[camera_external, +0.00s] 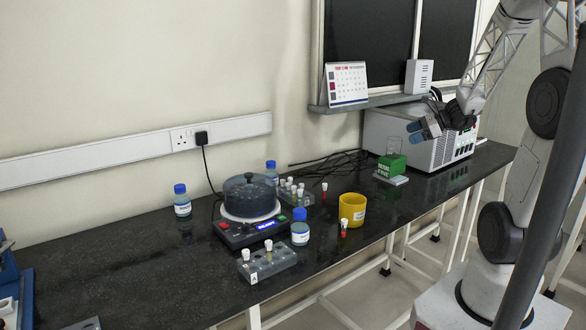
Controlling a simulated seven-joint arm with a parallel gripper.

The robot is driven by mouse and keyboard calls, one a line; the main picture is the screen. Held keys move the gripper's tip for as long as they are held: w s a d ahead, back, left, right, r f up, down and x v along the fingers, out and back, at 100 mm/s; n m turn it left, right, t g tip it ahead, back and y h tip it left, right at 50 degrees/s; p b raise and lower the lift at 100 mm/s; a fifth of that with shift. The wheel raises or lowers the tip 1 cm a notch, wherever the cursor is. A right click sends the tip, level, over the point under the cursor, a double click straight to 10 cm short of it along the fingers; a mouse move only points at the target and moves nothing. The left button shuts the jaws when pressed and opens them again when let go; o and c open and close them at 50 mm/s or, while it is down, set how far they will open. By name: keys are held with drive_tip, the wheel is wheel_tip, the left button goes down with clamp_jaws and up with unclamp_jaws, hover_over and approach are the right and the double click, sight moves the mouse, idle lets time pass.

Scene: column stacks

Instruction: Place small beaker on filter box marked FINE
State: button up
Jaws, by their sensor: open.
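A small clear beaker (394,146) stands upright on top of a green filter box (391,166) on the right part of the bench. White lettering shows on the box front but is too small to read surely. A white slab (391,179) lies under the box. My gripper (416,133) is open, with blue fingers, above and to the right of the beaker. It looks empty and apart from the beaker; the exact gap cannot be told from this one view.
A white instrument box (448,136) stands behind my gripper. A shelf (372,103) holds a calendar (346,84). Left along the black bench (130,262) are a yellow cup (352,211), a round dark device (249,200), vial racks and blue-capped bottles. Bench between cup and slab is clear.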

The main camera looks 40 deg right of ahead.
drive_tip(key=s+a+r+n+g+h, duration=0.1)
drive_tip(key=s+a+r+n+g, duration=0.1)
drive_tip(key=s+a+n+g, duration=0.3)
drive_tip(key=s+a+r+n+h, duration=0.1)
drive_tip(key=s+a+r+n, duration=0.2)
drive_tip(key=a+n, duration=0.45)
drive_tip(key=s+a+r+n+g+h, duration=0.1)
drive_tip(key=s+a+r+n+g, duration=0.15)
drive_tip(key=a+n, duration=0.35)
drive_tip(key=s+a+r+n+h, duration=0.2)
drive_tip(key=s+r+n+h, duration=0.1)
drive_tip(key=s+n, duration=0.4)
drive_tip(key=shift+s+a+r+n+h, duration=0.25)
drive_tip(key=shift+a+r+n+h, duration=0.1)
drive_tip(key=shift+h, duration=0.35)
